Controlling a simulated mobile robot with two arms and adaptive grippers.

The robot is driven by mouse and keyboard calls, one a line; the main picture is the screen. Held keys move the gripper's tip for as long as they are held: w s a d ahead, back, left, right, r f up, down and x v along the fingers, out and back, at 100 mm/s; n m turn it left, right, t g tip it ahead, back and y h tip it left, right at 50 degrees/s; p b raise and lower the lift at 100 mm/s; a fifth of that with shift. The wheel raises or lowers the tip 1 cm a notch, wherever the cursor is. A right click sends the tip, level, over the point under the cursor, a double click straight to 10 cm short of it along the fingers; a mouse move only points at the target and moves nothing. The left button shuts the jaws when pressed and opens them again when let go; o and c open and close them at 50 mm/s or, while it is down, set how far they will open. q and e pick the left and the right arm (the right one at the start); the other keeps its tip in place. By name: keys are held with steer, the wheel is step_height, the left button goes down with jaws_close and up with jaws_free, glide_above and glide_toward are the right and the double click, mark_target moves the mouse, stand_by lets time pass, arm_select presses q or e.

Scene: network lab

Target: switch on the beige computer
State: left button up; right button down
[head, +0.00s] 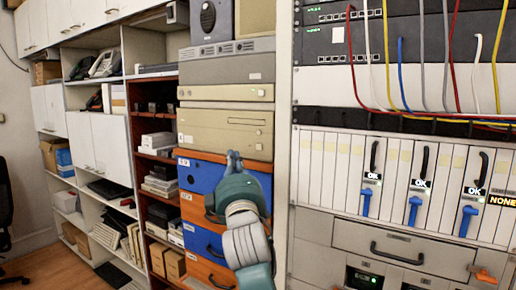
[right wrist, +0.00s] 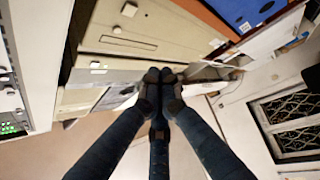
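A beige computer (head: 225,131) lies in a stack on top of blue and orange drawers, with other pale cases above it. My right gripper (head: 234,158) is in front of its lower front edge, fingertips pointing up. In the right wrist view the fingers of the right gripper (right wrist: 160,77) are drawn together with nothing visible between them. A beige front panel (right wrist: 150,25) with small square buttons fills the top of that view, close to the fingertips. Whether the fingertips touch it I cannot tell. My left gripper is not in view.
Blue and orange drawers (head: 200,178) stand below the computer. A rack (head: 400,180) with cables, blue levers and black handles stands close on the right. Shelves with boxes (head: 158,140) are to the left. Open floor (head: 45,262) shows at the lower left.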

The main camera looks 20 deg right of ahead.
mark_target(259, 147)
steer(key=shift+w+d+p, duration=0.1)
steer(key=shift+w+d, duration=0.8)
steer(key=shift+d, duration=0.25)
steer(key=shift+w+d+p, duration=0.1)
steer(key=shift+w+d, duration=0.75)
steer(key=shift+d, duration=0.25)
steer(key=shift+w+d+p, duration=0.1)
steer(key=shift+w+d, duration=0.8)
steer(key=shift+d, duration=0.25)
steer(key=shift+d, duration=0.1)
steer(key=shift+w+d, duration=0.25)
steer(key=shift+w+d+p, duration=0.15)
steer(key=shift+p, duration=0.15)
steer(key=shift+d+r, duration=0.15)
steer(key=shift+r, duration=0.2)
